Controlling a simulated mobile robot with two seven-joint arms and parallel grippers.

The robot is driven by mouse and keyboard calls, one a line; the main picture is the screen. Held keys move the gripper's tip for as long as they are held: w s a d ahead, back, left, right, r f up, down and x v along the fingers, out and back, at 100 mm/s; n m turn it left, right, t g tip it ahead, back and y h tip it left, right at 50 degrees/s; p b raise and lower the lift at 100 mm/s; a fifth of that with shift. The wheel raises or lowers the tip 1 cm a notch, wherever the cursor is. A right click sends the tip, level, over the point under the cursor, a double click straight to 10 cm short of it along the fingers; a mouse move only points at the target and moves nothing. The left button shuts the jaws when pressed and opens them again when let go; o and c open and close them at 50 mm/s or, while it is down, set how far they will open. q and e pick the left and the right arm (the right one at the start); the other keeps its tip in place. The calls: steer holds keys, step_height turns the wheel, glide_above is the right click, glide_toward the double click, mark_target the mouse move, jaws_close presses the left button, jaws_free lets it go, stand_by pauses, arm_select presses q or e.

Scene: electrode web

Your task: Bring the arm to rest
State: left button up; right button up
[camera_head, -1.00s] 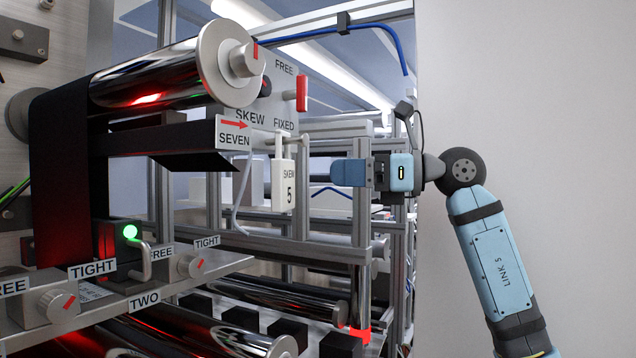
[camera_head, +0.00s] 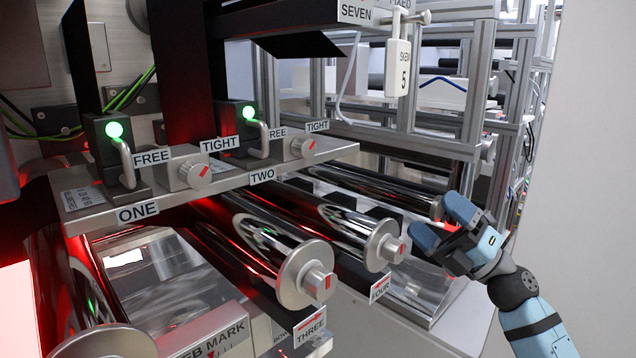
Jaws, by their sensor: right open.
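My right gripper (camera_head: 444,228) shows at the right of the head view, at the end of my blue and dark arm, which comes in from the lower right. My left gripper is out of view.
Chrome rollers three (camera_head: 309,278) and four (camera_head: 384,247) stick out toward me. A shelf (camera_head: 90,205) carries knobs, handles and green lamps. A white SKEW 5 tag (camera_head: 398,68) hangs above. A plain wall (camera_head: 595,170) is at the right.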

steer(key=s+d+f+m+t+h+p, duration=0.1)
steer(key=s+f+m+t+h, duration=0.2)
steer(key=s+f+m+h, duration=0.7)
steer(key=w+d+f+m+t+h, duration=0.1)
steer(key=f+m+t+h, duration=0.35)
steer(key=f+m, duration=1.25)
steer(key=s+a+f+m+g+h+p, duration=0.1)
steer(key=s+f+m+g+h, duration=0.2)
steer(key=s+f+g, duration=0.6)
steer(key=s+f+m, duration=0.1)
steer(key=s+f, duration=0.9)
steer(key=f, duration=0.2)
steer(key=shift+s+a+h, duration=0.2)
steer(key=shift+a+h, duration=0.15)
steer(key=shift+a, duration=0.05)
